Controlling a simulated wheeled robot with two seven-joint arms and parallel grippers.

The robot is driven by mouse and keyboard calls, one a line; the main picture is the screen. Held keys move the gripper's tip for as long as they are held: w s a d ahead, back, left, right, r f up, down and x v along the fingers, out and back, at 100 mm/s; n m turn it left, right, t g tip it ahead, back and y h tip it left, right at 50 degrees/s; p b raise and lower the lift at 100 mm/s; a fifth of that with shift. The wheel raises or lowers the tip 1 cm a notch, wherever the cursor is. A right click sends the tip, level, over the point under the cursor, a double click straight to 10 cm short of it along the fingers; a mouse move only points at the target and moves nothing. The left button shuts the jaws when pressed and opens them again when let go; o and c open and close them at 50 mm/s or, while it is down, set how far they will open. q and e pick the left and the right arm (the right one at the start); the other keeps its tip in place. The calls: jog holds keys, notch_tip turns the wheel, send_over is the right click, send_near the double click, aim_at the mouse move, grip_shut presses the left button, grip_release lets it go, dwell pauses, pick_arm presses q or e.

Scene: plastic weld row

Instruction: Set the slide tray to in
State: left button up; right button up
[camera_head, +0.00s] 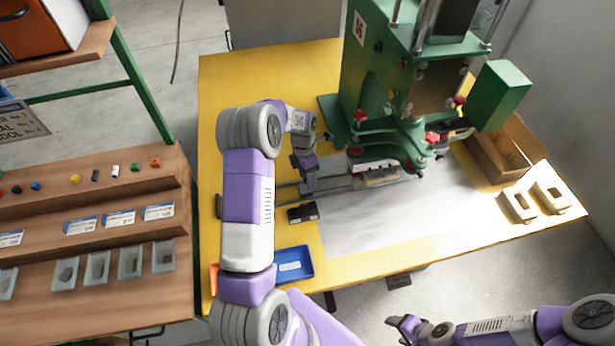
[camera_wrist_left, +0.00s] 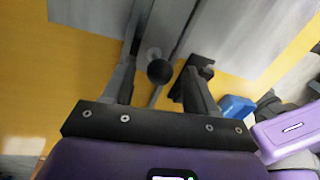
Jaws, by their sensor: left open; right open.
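The slide tray (camera_head: 378,175) is a pale fixture low at the green press (camera_head: 385,95), with two dark rails (camera_head: 338,184) running left from it toward my left gripper. Clamps of the press partly cover it. My left gripper (camera_head: 308,186) is at the left end of the rails, pointing down. In the left wrist view, a round black knob (camera_wrist_left: 159,72) on a thin rod shows between the open fingers of my left gripper (camera_wrist_left: 156,85); contact cannot be told. My right gripper (camera_head: 402,326) is open and empty, low at the front, off the table.
A black block (camera_head: 303,212) and a blue bin (camera_head: 294,264) lie on the yellow table (camera_head: 228,85) near my left arm. A wooden box (camera_head: 497,150) and two grey housings (camera_head: 520,205) are at the right. The grey mat (camera_head: 400,220) before the press is clear.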

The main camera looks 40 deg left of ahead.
pick_arm(q)
jog(key=shift+f, duration=0.1)
grip_shut()
dwell(0.3)
jog(key=shift+w+d, duration=0.1)
